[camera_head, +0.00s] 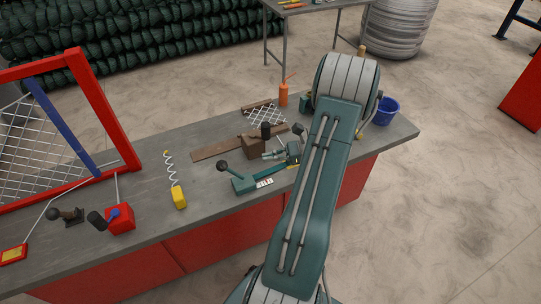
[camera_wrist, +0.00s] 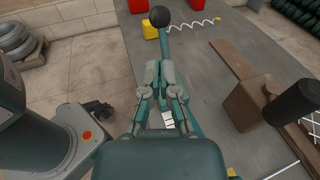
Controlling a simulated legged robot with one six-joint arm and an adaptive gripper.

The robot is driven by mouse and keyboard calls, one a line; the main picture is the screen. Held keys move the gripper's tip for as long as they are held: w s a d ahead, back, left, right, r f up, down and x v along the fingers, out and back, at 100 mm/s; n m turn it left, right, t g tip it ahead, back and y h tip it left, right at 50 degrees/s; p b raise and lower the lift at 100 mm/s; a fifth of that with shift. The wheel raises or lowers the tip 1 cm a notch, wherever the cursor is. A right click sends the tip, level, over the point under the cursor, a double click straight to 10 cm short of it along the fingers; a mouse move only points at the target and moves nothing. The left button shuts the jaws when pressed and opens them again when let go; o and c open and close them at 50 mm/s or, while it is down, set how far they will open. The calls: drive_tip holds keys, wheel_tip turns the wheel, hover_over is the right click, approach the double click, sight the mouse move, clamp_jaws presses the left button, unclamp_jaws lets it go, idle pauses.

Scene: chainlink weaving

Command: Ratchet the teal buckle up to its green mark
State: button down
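The teal buckle (camera_head: 243,184) sits on the grey bench in the head view, with a lever ending in a black ball knob (camera_head: 222,166) raised to the left. In the wrist view the black knob (camera_wrist: 160,17) is at the top, beyond my fingertips. My gripper (camera_head: 269,155) is to the right of the buckle and above the bench, apart from the knob. In the wrist view my gripper (camera_wrist: 161,66) has its fingers close together, with nothing clearly held between them. A white marked label (camera_head: 264,183) lies beside the buckle; I cannot make out a green mark.
A brown block (camera_head: 253,147) with a black post (camera_head: 266,130) stands close behind my gripper. A yellow block (camera_head: 179,198) on a coiled white cord and a red box (camera_head: 121,220) lie to the left. A blue bucket (camera_head: 384,110) stands at the right end.

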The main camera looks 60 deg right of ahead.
sight(226, 170)
drive_tip(key=x, duration=1)
drive_tip(key=shift+f, duration=0.1)
drive_tip(key=a+g+h, duration=0.1)
drive_tip(key=w+a+f+g+h, duration=0.1)
drive_tip(key=w+a+n+g+h, duration=0.1)
drive_tip(key=shift+a+f, duration=0.25)
drive_tip(key=shift+f, duration=0.05)
drive_tip(key=shift+w+a+f+n+g+h, duration=0.2)
drive_tip(key=shift+w+a+f+g+h, duration=0.2)
drive_tip(key=shift+a+f+g+h, duration=0.35)
drive_tip(key=shift+w+a+f+n+g+h, duration=0.2)
drive_tip(key=shift+w+a+f+g+h, duration=0.2)
drive_tip(key=shift+f+h, duration=0.5)
drive_tip(key=shift+f, duration=0.15)
